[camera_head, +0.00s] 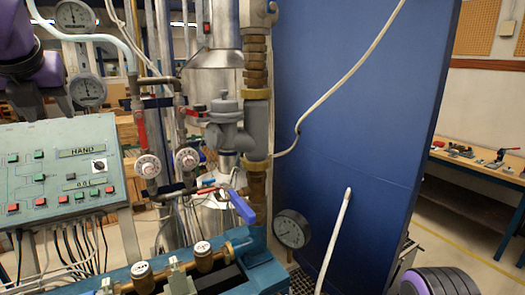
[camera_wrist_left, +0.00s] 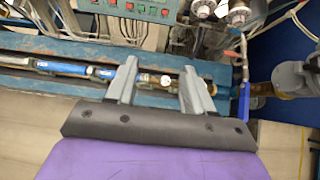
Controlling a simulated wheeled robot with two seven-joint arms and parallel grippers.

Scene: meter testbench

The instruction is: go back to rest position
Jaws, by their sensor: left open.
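My left gripper (camera_wrist_left: 160,82) is open in the left wrist view, its two grey fingers apart with nothing between them. Beyond the fingers lies the blue test bench (camera_wrist_left: 70,50) with a row of brass and blue pipe fittings. In the head view my purple left arm comes in at the upper left, raised beside the pressure gauges. My right gripper is not in view; a purple and black ribbed part at the lower right of the head view looks like mine.
A control box (camera_head: 60,170) with several buttons stands at the left, below the gauges (camera_head: 87,90). Pipes, valves and a blue-handled lever (camera_head: 243,207) fill the middle. A blue panel (camera_head: 365,130) stands right of them. A workbench (camera_head: 480,165) is farther right, with open floor before it.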

